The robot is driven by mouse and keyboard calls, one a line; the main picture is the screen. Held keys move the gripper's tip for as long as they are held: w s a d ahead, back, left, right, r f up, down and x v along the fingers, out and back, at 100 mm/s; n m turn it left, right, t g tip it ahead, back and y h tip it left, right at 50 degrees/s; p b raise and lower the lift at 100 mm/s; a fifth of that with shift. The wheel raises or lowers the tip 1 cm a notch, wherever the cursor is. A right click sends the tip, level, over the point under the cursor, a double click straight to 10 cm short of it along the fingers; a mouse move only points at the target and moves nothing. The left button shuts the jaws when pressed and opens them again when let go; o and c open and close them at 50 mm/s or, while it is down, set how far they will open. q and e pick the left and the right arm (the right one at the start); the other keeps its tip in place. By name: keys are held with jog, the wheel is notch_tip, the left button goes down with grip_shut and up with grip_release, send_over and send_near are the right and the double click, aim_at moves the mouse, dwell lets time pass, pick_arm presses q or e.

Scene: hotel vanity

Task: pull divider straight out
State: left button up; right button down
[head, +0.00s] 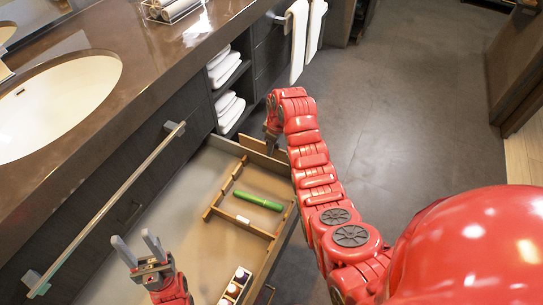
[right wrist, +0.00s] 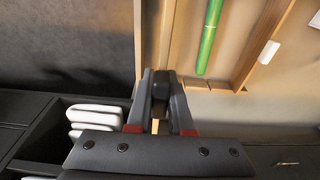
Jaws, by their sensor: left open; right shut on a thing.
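A flat tan wooden divider (head: 280,154) stands at the far corner of the open drawer (head: 184,206), partly above its wall. My right gripper (head: 272,136) is at this corner. In the right wrist view, my right gripper (right wrist: 162,88) is shut, with a tan wooden edge (right wrist: 155,126) showing between its fingers. The fingers hide much of the held piece. My left gripper (head: 138,248) is open and empty over the near left part of the drawer.
Fixed-looking wooden strips (head: 222,189) frame a section holding a green tube (head: 258,201). A box of small bottles (head: 236,285) sits nearer. The counter (head: 150,75) and drawer handle (head: 105,210) lie left. Folded towels (head: 226,68) fill shelves beyond. Floor right of my arm is clear.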

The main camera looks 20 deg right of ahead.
jog(key=shift+r, duration=1.4)
jog(key=shift+r+p, duration=1.35)
jog(key=shift+r, duration=1.45)
jog(key=shift+r+p, duration=1.35)
notch_tip(320, 180, up, 11)
jog(key=p, duration=1.1)
jog(key=shift+r, duration=0.2)
